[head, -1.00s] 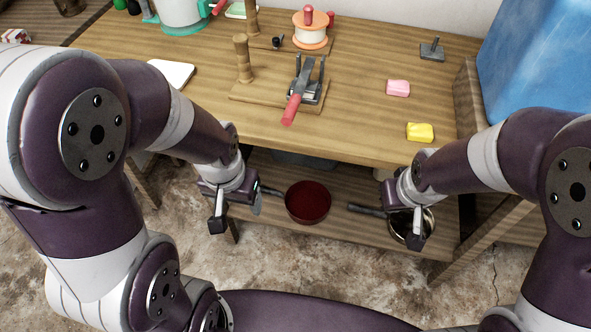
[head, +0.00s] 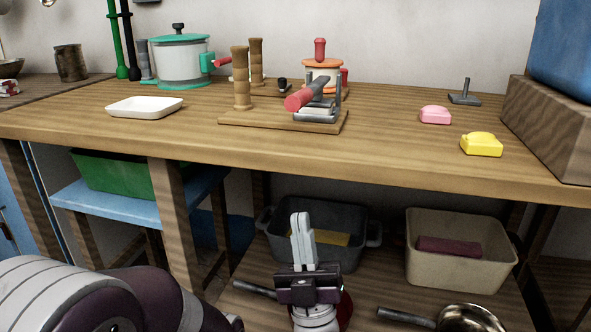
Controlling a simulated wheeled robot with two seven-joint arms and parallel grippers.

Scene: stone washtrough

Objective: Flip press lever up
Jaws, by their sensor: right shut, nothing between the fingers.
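The press (head: 318,112) stands on a wooden board (head: 290,122) near the front middle of the table. Its lever has a red handle (head: 303,97) that points toward me and to the left, lying low over the board. My right gripper (head: 302,226) is in the lower middle, pointing up, with its fingers shut together and empty. It is in front of the table, below the tabletop edge in the picture, and apart from the lever. My left arm shows at the lower left, but its gripper is out of view.
A white dish (head: 145,107), a teal-lidded pot (head: 180,58), and pink (head: 435,115) and yellow (head: 481,144) blocks are on the table (head: 400,155). Wooden posts (head: 240,78) stand left of the press. Below are a grey tub (head: 325,240), a beige bin (head: 462,250) and pans.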

